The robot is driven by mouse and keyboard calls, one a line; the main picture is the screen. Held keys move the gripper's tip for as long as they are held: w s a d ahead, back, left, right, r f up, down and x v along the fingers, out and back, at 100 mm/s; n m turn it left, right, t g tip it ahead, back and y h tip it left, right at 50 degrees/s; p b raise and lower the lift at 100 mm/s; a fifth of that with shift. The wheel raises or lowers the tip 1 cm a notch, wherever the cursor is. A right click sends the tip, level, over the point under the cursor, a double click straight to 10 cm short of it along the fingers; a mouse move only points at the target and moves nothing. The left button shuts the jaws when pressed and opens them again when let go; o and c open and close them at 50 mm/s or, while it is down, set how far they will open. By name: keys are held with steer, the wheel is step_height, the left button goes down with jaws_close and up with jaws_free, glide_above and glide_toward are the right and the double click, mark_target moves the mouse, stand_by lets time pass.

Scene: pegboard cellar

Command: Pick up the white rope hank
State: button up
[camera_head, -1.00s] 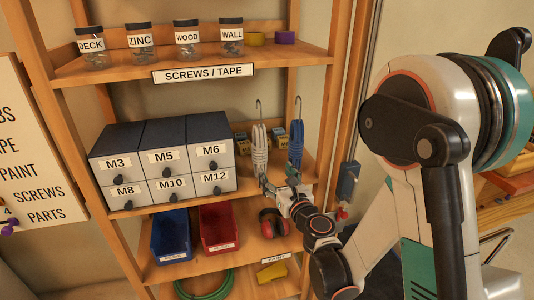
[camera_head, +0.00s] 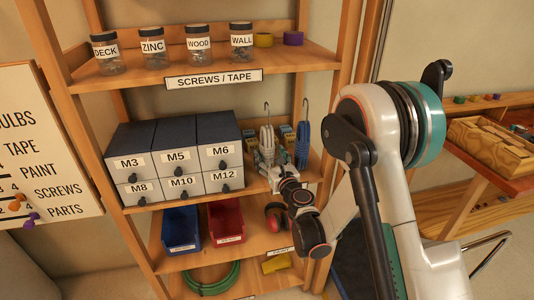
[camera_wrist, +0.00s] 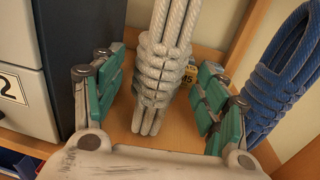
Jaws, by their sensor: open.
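The white rope hank (camera_head: 267,143) hangs from a metal hook above the middle shelf, right of the grey drawers. In the wrist view the white rope hank (camera_wrist: 165,55) hangs upright, with its wrapped coils and lower loops between my fingers. My gripper (camera_wrist: 160,103) is open, one teal-padded finger on each side of the hank. Gaps show between the pads and the rope. In the head view my gripper (camera_head: 275,172) is at the hank and covers its lower part.
A blue rope hank (camera_head: 302,146) hangs close on the right; it also shows in the wrist view (camera_wrist: 280,80). Grey drawers (camera_head: 172,160) stand close on the left. Small boxes (camera_head: 284,134) sit behind the hanks. The upper shelf (camera_head: 130,79) is above.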

mark_target(266, 152)
steer(key=shift+b+x, duration=0.35)
steer(key=shift+x, duration=1.25)
steer(key=c, duration=1.3)
steer(key=shift+r, duration=0.1)
steer(key=shift+c, duration=0.2)
